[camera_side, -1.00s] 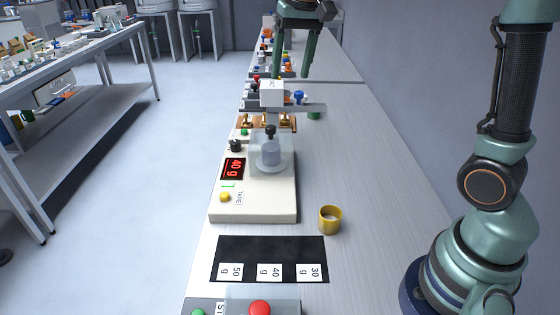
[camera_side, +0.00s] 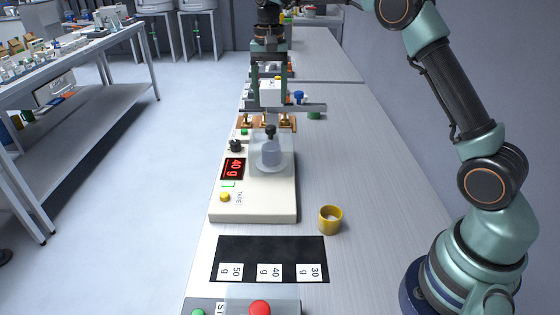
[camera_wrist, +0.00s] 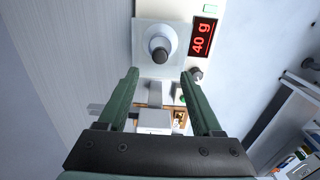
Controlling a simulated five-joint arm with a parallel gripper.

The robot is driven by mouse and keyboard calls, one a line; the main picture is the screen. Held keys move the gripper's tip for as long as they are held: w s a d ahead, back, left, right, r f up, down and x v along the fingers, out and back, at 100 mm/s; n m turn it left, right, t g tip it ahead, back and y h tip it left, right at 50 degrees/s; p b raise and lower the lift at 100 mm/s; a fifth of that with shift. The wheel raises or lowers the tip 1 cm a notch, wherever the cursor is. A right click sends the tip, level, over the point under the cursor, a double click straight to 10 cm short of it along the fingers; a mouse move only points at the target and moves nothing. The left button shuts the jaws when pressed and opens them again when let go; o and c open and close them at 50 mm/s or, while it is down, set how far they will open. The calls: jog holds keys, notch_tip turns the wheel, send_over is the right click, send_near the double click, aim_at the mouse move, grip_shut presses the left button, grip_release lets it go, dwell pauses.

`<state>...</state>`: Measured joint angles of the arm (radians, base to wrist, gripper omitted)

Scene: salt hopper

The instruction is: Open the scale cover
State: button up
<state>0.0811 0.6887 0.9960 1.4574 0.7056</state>
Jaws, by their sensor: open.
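The cream scale (camera_side: 255,205) stands on the bench, its red display reading 40 g; it also shows in the wrist view (camera_wrist: 172,12). Its clear cover (camera_side: 286,150) is closed over the pan, with a dark knob (camera_side: 270,131) on top; a pale cup (camera_side: 270,156) stands inside. My gripper (camera_side: 270,98) is open and empty, pointing down behind the scale at the hopper and above knob height. In the wrist view the knob (camera_wrist: 160,50) lies just beyond and between the spread fingertips (camera_wrist: 160,75), with no contact visible.
The white hopper (camera_side: 271,92) with its grey plate stands close behind the cover, near my fingers. A yellow cup (camera_side: 330,220) stands right of the scale. A black mat (camera_side: 268,250) with weight labels and a button panel (camera_side: 230,304) lie in front.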

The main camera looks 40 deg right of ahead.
aim_at(271, 127)
notch_tip(271, 127, down, 8)
jog(key=shift+f, duration=0.1)
dwell(0.4)
grip_shut()
dwell(1.2)
